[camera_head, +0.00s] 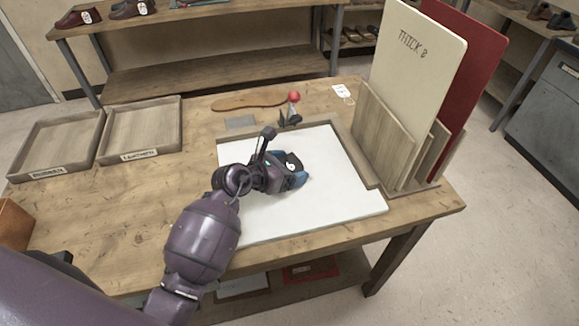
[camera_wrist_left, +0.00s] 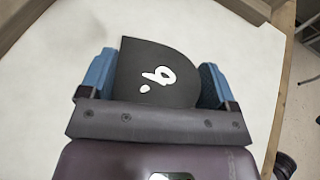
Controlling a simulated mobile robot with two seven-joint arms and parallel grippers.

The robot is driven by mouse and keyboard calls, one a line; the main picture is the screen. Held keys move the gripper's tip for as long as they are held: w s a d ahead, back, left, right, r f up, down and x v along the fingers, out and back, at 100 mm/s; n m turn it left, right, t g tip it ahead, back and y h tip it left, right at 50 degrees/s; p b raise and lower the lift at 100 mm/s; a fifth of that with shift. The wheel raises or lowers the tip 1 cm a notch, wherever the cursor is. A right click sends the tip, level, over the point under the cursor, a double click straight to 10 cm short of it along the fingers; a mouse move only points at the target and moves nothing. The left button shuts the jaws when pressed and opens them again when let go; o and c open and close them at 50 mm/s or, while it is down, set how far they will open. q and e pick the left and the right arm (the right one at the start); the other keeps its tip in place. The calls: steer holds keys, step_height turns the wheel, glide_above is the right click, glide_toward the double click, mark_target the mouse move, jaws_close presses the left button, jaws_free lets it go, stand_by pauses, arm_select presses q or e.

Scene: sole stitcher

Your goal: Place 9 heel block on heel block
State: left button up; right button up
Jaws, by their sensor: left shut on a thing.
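A black D-shaped heel block with a white 9 and a dot (camera_wrist_left: 157,75) sits between the blue fingers of my left gripper in the left wrist view. The left gripper (camera_head: 291,170) is shut on this block. In the head view the block (camera_head: 292,160) shows as a small dark piece with a white mark, over the white board (camera_head: 345,205) on the table. I cannot tell whether it touches the board, and no second heel block can be made out; anything beneath it is hidden. My right gripper is not in view.
Two wooden trays (camera_head: 142,153) stand at the left of the wooden table. A wooden rack (camera_head: 385,135) with upright cream (camera_head: 415,60) and red boards stands at the right. A lever with a red knob (camera_head: 294,97) and a brown sole shape (camera_head: 250,102) are behind the white board.

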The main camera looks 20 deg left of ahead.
arm_select(q)
steer(key=shift+f, duration=0.1)
steer(key=o, duration=0.9)
steer(key=shift+c, duration=0.2)
